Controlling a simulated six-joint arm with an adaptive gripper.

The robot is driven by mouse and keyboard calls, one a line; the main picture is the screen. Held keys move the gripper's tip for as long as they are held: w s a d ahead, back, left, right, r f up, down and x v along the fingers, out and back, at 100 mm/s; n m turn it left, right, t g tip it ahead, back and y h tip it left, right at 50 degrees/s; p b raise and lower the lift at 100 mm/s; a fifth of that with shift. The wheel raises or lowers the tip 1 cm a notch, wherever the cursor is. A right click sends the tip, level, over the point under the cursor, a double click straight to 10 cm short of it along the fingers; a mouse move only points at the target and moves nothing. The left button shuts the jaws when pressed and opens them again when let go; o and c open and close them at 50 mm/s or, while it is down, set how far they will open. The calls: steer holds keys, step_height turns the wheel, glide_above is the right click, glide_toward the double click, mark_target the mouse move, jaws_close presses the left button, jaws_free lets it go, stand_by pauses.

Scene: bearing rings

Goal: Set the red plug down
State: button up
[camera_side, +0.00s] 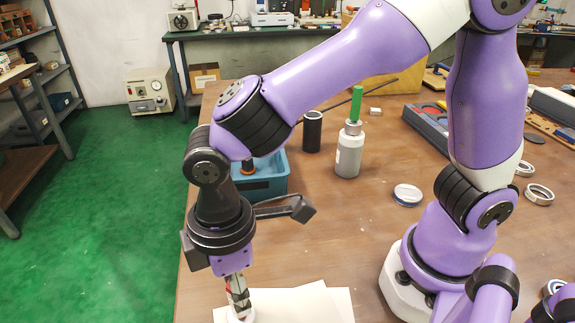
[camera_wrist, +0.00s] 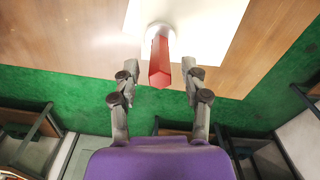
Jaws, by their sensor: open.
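The red plug (camera_wrist: 160,62) stands between the fingers of my gripper (camera_wrist: 159,68) in the wrist view. The gripper is open, with a gap showing on each side of the plug. The plug's far end meets a round white piece (camera_wrist: 157,29) on white sheets (camera_wrist: 205,25); whether it sits in or on that piece I cannot tell. In the side view my gripper (camera_side: 238,296) points down low over the sheets (camera_side: 315,304), and only a little red shows between its fingers. The round white piece is partly cut off at the bottom edge there.
A blue bin (camera_side: 262,180) stands behind my gripper. A grey bottle with a green top (camera_side: 349,150) and a black cylinder (camera_side: 312,132) stand farther back. A bearing ring (camera_side: 407,195) lies to the right. The table's left edge is close to my gripper.

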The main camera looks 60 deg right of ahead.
step_height(320, 180, up, 11)
steer(key=s+d+m+t, duration=0.1)
steer(key=d+m+t, duration=0.4)
steer(key=d+m, duration=0.7)
steer(key=d, duration=0.8)
steer(key=shift+s+f+t, duration=0.15)
steer(key=shift+f+t, duration=0.15)
steer(key=shift+f, duration=0.05)
